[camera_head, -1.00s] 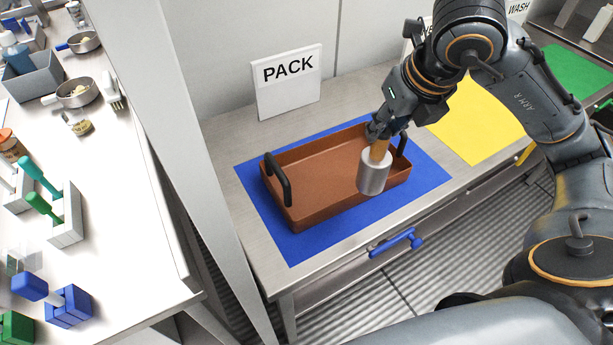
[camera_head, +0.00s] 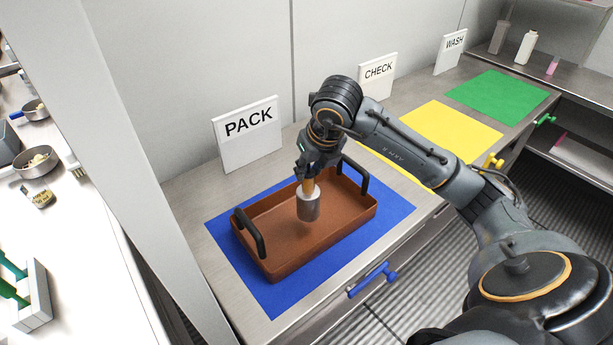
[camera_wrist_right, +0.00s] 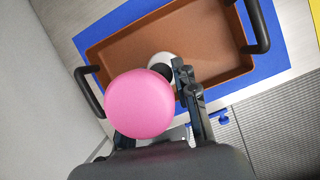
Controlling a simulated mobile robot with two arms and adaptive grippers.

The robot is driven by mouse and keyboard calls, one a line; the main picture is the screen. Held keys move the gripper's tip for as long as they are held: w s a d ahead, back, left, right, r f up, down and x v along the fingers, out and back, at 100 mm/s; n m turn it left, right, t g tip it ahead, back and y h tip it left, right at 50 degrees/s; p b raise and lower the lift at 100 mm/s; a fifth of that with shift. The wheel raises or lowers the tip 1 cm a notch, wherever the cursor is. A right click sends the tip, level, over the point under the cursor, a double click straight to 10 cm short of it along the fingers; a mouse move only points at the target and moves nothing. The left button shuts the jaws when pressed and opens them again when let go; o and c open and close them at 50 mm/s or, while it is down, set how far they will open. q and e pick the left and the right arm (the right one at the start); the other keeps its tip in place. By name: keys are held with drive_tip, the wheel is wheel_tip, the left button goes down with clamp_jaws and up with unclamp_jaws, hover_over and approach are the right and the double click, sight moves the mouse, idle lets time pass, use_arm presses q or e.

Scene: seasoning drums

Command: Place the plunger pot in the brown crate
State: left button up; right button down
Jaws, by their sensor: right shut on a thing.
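The brown crate (camera_head: 355,215) is a shallow tray with two dark upright handles, lying on the blue mat. It also shows in the right wrist view (camera_wrist_right: 215,45). My right gripper (camera_head: 309,176) is above the crate's inside, shut on the plunger pot (camera_head: 308,206). The pot shows as a silver cylinder hanging upright below a tan handle. Its lower end is inside the crate's outline; I cannot tell whether it touches the floor. In the right wrist view a round pink end (camera_wrist_right: 139,104) sits close between the fingers and hides most of what is below. My left gripper is not in view.
The blue mat (camera_head: 262,290) lies on a steel counter before a PACK sign (camera_head: 250,135). Yellow (camera_head: 450,130) and green mats lie further right. A grey post (camera_head: 130,150) stands left of the counter. The crate's handles rise at both ends.

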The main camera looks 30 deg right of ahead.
sight(306, 181)
drive_tip(key=shift+w+f, duration=0.5)
drive_tip(key=p+x, duration=0.1)
drive_tip(key=x, duration=0.2)
drive_tip(key=shift+s+f+p, duration=0.3)
drive_tip(key=shift+p, duration=0.05)
drive_tip(key=shift+d+f, duration=0.1)
drive_tip(key=shift+f, duration=0.1)
drive_tip(key=shift+f, duration=0.2)
drive_tip(key=c, duration=1)
unclamp_jaws()
drive_tip(key=shift+r, duration=0.1)
